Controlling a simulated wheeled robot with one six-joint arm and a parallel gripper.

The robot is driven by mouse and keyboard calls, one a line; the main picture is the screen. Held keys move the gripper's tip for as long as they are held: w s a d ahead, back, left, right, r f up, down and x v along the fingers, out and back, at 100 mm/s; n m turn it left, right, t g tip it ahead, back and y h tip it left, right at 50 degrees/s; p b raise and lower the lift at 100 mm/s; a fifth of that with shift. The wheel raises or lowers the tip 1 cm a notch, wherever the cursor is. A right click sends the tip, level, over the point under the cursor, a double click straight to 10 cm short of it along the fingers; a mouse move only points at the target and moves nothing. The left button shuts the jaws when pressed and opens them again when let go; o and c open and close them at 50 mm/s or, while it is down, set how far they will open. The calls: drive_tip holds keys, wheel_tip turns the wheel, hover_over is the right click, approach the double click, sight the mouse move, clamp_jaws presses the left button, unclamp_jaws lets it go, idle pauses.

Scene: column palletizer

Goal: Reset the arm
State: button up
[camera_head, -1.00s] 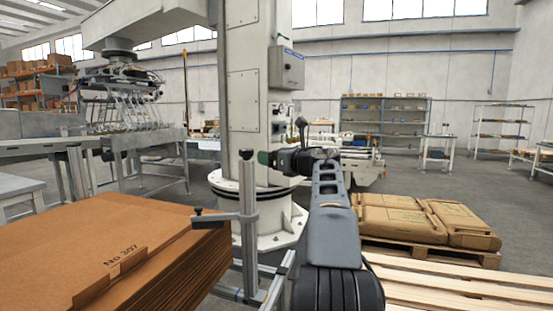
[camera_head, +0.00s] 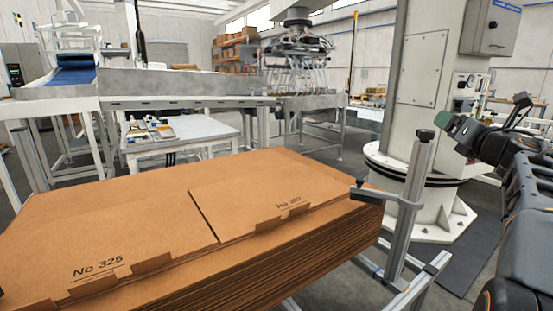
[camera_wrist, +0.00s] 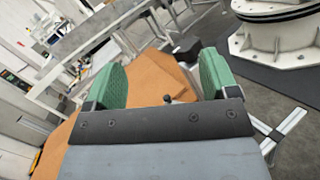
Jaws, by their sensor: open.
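My gripper (camera_wrist: 160,85) is open in the wrist view, its two green pads wide apart with nothing held between them. Brown cardboard (camera_wrist: 150,115) lies beyond and below the pads, apart from them. In the head view my arm is at the right edge, with a green pad of my gripper (camera_head: 461,127) in front of the white column (camera_head: 415,85). The other pad is hidden there.
A stack of flat cardboard sheets (camera_head: 150,225) marked No 325 fills the front left. A metal post with a clamp (camera_head: 412,205) stands at its right corner. A small white table (camera_head: 185,133) and a conveyor (camera_head: 190,95) stand behind.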

drive_tip(key=a+r+m+h+p, duration=0.5)
drive_tip(key=a+r+m+p, duration=0.15)
drive_tip(key=m, duration=0.55)
drive_tip(key=s+a+f+m+g+y+p, duration=0.3)
drive_tip(key=s+a+f+m+g+p, duration=0.5)
drive_tip(key=s+a+f+m, duration=0.1)
drive_tip(key=s+a+f+m+g+y+p, duration=0.2)
drive_tip(key=s+a+f+m+g+p, duration=0.6)
drive_tip(key=s+a, duration=0.4)
drive_tip(key=shift+s+a+f+m+y, duration=0.2)
drive_tip(key=shift+a+f+m+y, duration=0.2)
drive_tip(key=shift+a+f+m, duration=0.6)
